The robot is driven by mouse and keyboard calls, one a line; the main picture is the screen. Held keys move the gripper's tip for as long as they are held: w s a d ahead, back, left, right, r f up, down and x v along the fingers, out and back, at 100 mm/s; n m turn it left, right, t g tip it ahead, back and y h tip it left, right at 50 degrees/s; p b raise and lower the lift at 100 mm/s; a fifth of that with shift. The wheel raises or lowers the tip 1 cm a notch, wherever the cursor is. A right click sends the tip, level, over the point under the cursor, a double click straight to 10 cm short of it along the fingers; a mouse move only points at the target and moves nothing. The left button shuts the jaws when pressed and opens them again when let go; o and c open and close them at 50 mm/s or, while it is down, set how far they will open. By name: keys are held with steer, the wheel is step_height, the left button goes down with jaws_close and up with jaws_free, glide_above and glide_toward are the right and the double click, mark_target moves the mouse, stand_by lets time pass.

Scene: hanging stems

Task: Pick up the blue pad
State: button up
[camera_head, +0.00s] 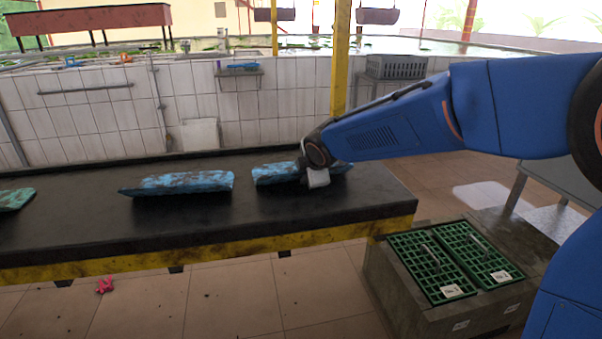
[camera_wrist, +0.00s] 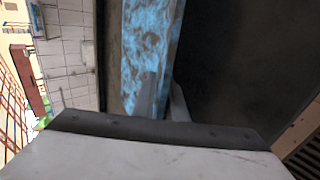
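A blue, mottled pad (camera_head: 276,174) lies at the right part of the black table, partly hidden by my gripper. It also shows in the wrist view (camera_wrist: 148,45) as a long strip with a grey-blue side. My gripper (camera_head: 315,178) is down at the right part of this pad. In the wrist view my two fingers (camera_wrist: 164,102) show, one in front of the pad and one by its right edge. I cannot tell whether they touch it or hold it. A second blue pad (camera_head: 182,183) lies in the middle of the table, apart from my gripper.
A teal pad (camera_head: 14,199) lies at the left picture edge. The black table (camera_head: 290,218) has bare room in front of the pads and a yellow front edge. Behind it stands a tiled wall (camera_head: 100,110). A box with green grids (camera_head: 455,262) stands low at the right.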

jaws_close()
step_height(320, 180, up, 10)
steer(key=shift+r, duration=0.1)
stand_by(0.5)
steer(key=shift+c, duration=1)
jaws_free()
jaws_close()
